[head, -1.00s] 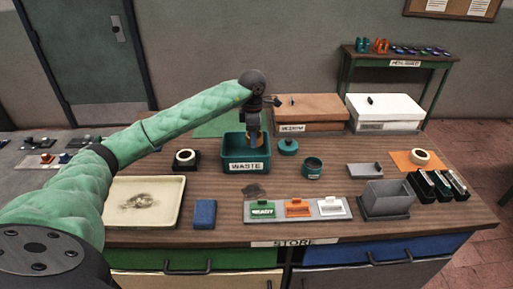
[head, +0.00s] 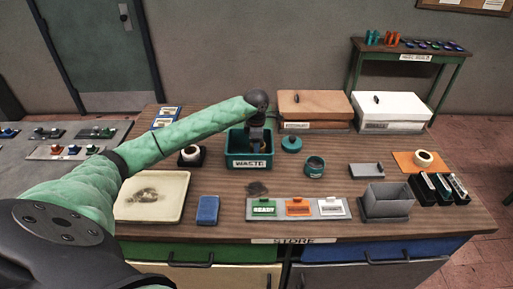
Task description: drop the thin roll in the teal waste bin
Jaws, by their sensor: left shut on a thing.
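The teal waste bin (head: 249,163), labelled WASTE, stands open on the wooden table near its middle. My left gripper (head: 256,148) points down into the bin, with its fingertips behind or below the front rim. It is shut on the thin roll, which the bin wall and the fingers mostly hide now. I cannot tell whether the roll touches the bin floor. My right gripper is not in view.
A roll on a black stand (head: 190,155) is left of the bin. A teal lid (head: 291,144) and a small teal cup (head: 314,166) are to its right. Brown (head: 315,106) and white (head: 390,107) boxes stand behind. A tag tray (head: 327,209) lies in front.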

